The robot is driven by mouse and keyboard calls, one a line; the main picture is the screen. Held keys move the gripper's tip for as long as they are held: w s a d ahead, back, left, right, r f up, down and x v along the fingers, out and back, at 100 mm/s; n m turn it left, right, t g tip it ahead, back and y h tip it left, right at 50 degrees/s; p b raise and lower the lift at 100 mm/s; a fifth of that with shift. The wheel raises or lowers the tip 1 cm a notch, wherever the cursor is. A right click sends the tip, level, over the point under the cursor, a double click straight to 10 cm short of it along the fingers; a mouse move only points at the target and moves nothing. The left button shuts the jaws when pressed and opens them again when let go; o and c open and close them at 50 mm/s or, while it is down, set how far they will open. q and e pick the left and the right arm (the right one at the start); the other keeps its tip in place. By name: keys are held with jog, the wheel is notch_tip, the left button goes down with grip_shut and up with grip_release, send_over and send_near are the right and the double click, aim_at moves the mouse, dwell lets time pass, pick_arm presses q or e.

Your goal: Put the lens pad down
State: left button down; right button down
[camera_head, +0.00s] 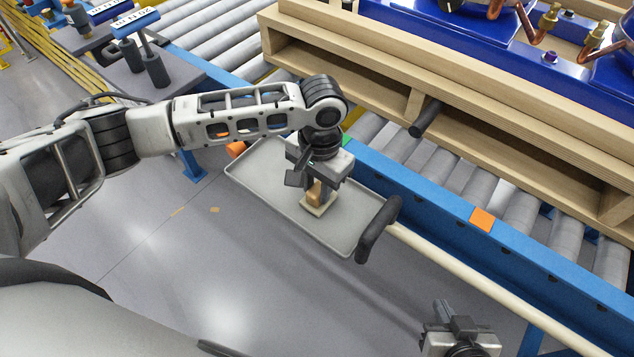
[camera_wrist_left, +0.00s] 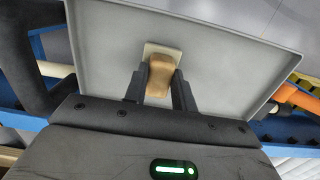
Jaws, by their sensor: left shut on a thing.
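The lens pad (camera_head: 317,204) has a tan grip on a pale square base. It is at the grey tray (camera_head: 267,178), over the tray's right part in the head view. My left gripper (camera_head: 314,190) points down and is shut on the pad's tan grip. In the left wrist view the tan grip (camera_wrist_left: 160,76) sits between the two dark fingers (camera_wrist_left: 160,88), with the pale base beyond it against the tray floor (camera_wrist_left: 105,50). I cannot tell whether the base touches the tray. My right gripper (camera_head: 458,330) shows at the bottom right of the head view; its finger opening is unclear.
A blue rail (camera_head: 430,190) with an orange marker (camera_head: 483,219) runs behind the tray. A black handle (camera_head: 378,230) stands at the tray's right end. Behind are rollers (camera_head: 430,155) and a wooden pallet (camera_head: 480,105) with blue compressor parts. The tray's left part is bare.

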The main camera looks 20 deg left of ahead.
pick_arm(q)
jog(key=shift+f, duration=0.1)
jog(key=c, duration=1.1)
grip_release()
jog(key=shift+c, duration=0.2)
notch_tip(320, 180, up, 12)
jog(key=shift+w+d+b, duration=0.15)
jog(key=shift+w+b, duration=0.15)
jog(key=shift+w, duration=0.1)
